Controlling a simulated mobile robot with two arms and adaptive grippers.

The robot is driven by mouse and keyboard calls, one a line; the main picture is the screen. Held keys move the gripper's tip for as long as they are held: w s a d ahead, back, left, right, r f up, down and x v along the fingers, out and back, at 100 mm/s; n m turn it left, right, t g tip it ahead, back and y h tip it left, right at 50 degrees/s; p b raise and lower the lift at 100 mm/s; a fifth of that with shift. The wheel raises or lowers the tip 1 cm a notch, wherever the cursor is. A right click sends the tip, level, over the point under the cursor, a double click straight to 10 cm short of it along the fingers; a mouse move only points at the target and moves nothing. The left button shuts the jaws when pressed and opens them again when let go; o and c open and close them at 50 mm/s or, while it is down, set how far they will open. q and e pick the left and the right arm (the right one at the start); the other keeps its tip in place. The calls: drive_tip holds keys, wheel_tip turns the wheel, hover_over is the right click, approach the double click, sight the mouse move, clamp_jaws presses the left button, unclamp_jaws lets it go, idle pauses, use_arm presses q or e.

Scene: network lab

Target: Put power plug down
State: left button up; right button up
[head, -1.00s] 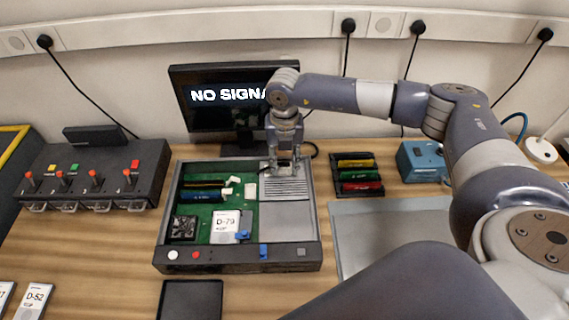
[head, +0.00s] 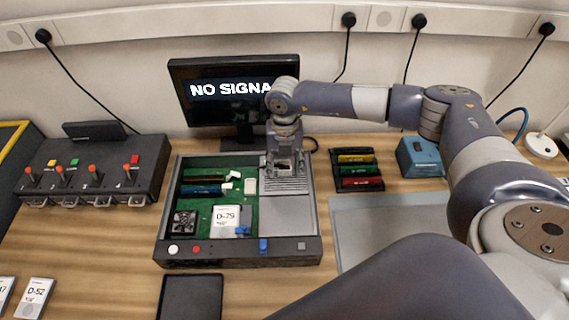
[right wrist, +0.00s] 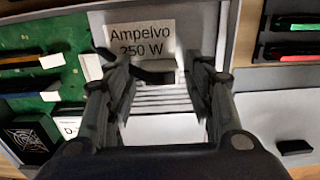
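The power supply unit (head: 285,186), a light grey box with slots, sits in the back right part of the open computer case (head: 165,225). In the right wrist view its label (right wrist: 141,42) reads "Ampelvo 250 W". A small black piece, apparently the power plug (right wrist: 155,76), lies between my right fingertips, at the unit's label end. My right gripper (head: 285,172) is over the unit, and in the right wrist view its fingers (right wrist: 162,75) stand wide apart. Whether a finger touches the plug is unclear. My left gripper is out of view.
A monitor (head: 228,68) showing "NO SIGNAL" stands behind the case. A rack of coloured modules (head: 357,170) and a blue box (head: 420,157) are to the right, with a grey mat (head: 385,225) in front. A switch box (head: 95,165) stands at left.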

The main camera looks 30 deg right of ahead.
sight(285, 168)
drive_tip(key=shift+r, duration=0.15)
drive_tip(key=shift+r+p, duration=0.3)
drive_tip(key=shift+p, duration=0.05)
wheel_tip(285, 168, up, 12)
drive_tip(key=b, duration=0.3)
drive_tip(key=shift+r, duration=0.2)
drive_tip(key=shift+s+f, duration=0.1)
